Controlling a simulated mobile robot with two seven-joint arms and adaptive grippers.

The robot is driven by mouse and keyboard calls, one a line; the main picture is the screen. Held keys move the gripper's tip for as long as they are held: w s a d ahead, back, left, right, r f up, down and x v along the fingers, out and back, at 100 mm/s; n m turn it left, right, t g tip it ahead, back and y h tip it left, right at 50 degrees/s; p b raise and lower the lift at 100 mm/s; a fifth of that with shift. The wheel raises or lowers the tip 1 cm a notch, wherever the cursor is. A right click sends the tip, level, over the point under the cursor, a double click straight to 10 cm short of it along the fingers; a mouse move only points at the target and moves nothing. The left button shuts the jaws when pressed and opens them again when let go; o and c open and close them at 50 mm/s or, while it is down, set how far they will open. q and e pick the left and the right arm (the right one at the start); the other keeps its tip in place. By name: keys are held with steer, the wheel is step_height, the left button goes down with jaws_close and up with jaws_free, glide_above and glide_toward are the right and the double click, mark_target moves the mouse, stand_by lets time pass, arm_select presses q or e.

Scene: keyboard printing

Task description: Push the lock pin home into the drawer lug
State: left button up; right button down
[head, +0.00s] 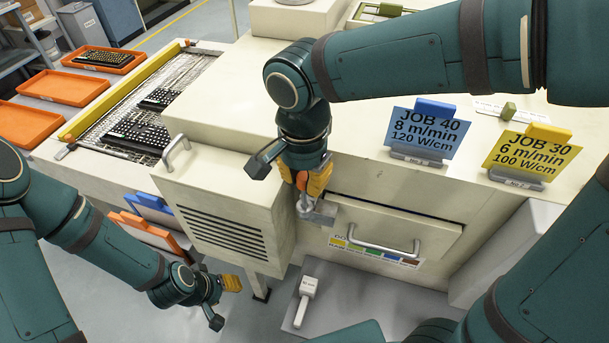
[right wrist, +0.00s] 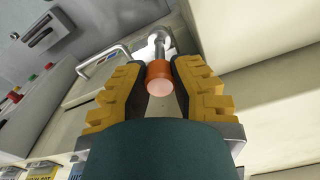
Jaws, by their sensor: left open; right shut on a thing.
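My right gripper (head: 309,184) reaches down in front of the machine with its yellow fingers around the lock pin (head: 302,181). In the right wrist view the pin's orange grip (right wrist: 158,78) sits between the fingers (right wrist: 157,92), and its grey metal end points away. In the head view the pin's lower end is at the metal drawer lug (head: 318,213), at the drawer's upper left corner. How deep the pin sits cannot be told. The drawer (head: 395,222) looks shut, with a bar handle. My left gripper (head: 224,300) is open and empty, low at the left.
A louvred cover box (head: 225,215) with a handle stands close left of my right gripper. A blue JOB 40 card (head: 427,130) and a yellow JOB 30 card (head: 530,155) stand on the machine. A white-headed tool (head: 305,300) lies below the drawer.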

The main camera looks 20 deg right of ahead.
mark_target(304, 202)
steer(key=shift+f+b, duration=0.6)
steer(key=shift+b, duration=0.1)
stand_by(1.1)
steer(key=shift+f+b, duration=1.85)
steer(key=shift+f, duration=0.35)
steer(key=shift+f, duration=0.15)
stand_by(0.4)
